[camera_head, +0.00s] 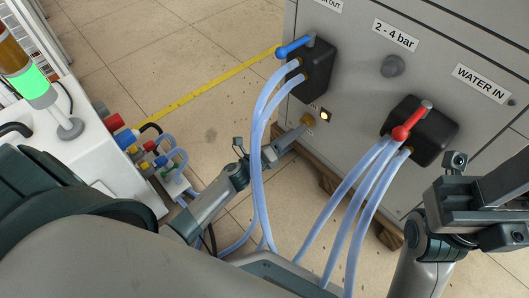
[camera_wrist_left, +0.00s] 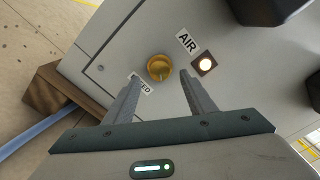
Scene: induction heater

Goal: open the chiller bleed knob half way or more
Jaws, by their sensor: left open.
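The chiller bleed knob is a round brass knob (camera_wrist_left: 160,67) on the grey chiller panel, beside a label partly hidden by a finger. In the head view the knob (camera_head: 307,119) shows small, low on the panel, just beyond the left fingertips. My left gripper (camera_wrist_left: 159,80) is open, with one finger on each side of the knob's line; whether the fingers reach around it or stop short is unclear. In the head view the left gripper (camera_head: 297,136) points at the panel. My right gripper (camera_head: 500,205) is at the right edge, its fingers not clear.
A lit indicator (camera_wrist_left: 206,65) sits beside the knob near an AIR label. Blue-handled valve (camera_head: 294,46) and red-handled valve (camera_head: 410,122) are on the panel. Pale hoses (camera_head: 259,150) hang in front of my left arm. A white unit (camera_head: 90,145) stands at left.

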